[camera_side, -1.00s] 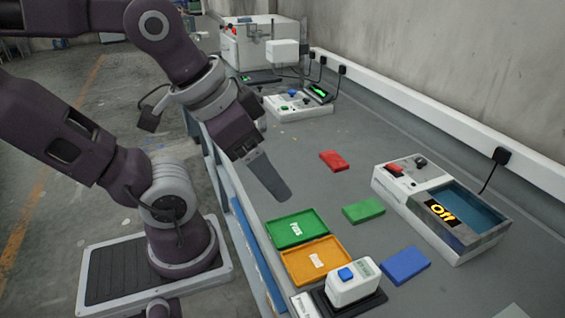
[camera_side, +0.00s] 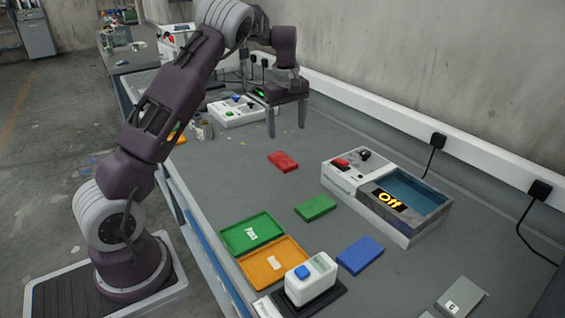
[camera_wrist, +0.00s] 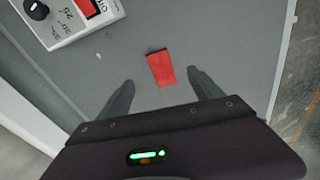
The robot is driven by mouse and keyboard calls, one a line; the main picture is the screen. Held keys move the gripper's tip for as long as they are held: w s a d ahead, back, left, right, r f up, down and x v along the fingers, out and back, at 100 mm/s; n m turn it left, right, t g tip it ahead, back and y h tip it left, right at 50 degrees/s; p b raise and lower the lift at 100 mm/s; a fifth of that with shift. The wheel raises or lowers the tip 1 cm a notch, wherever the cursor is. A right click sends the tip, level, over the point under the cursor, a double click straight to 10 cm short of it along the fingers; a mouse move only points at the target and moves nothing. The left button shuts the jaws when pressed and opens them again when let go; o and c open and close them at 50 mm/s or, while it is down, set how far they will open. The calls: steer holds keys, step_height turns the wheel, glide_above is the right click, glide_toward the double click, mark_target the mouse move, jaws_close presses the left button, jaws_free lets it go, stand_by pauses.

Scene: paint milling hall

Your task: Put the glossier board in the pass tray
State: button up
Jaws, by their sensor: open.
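My gripper (camera_side: 286,121) is open and empty, pointing down above the bench behind the red board (camera_side: 283,161). In the wrist view the red board (camera_wrist: 160,68) lies ahead of and between the two spread fingertips, apart from them. A green board (camera_side: 316,208) and a blue board (camera_side: 360,255) lie flat nearer the front. I cannot tell which board is glossier. The green tray with a white label reading "Pass" (camera_side: 236,238) is empty, at the bench's left edge. An orange tray (camera_side: 255,272) with an unreadable label adjoins it, also empty.
A white meter with a blue button (camera_side: 312,283) stands on a black base by the orange tray. A bath unit (camera_side: 340,184) reading "Off" stands right of the boards. A white control box (camera_side: 236,113) is behind. The bench between boards and gripper is clear.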

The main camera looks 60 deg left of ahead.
steer(key=n+g, duration=0.1)
glide_toward(283, 159)
steer(key=shift+s+f+y, duration=0.3)
steer(key=shift+f, duration=0.1)
steer(key=f, duration=0.7)
steer(key=shift+w+a+f, duration=0.2)
steer(key=shift+a+f, duration=0.1)
steer(key=shift+f, duration=0.05)
steer(key=shift+c, duration=0.3)
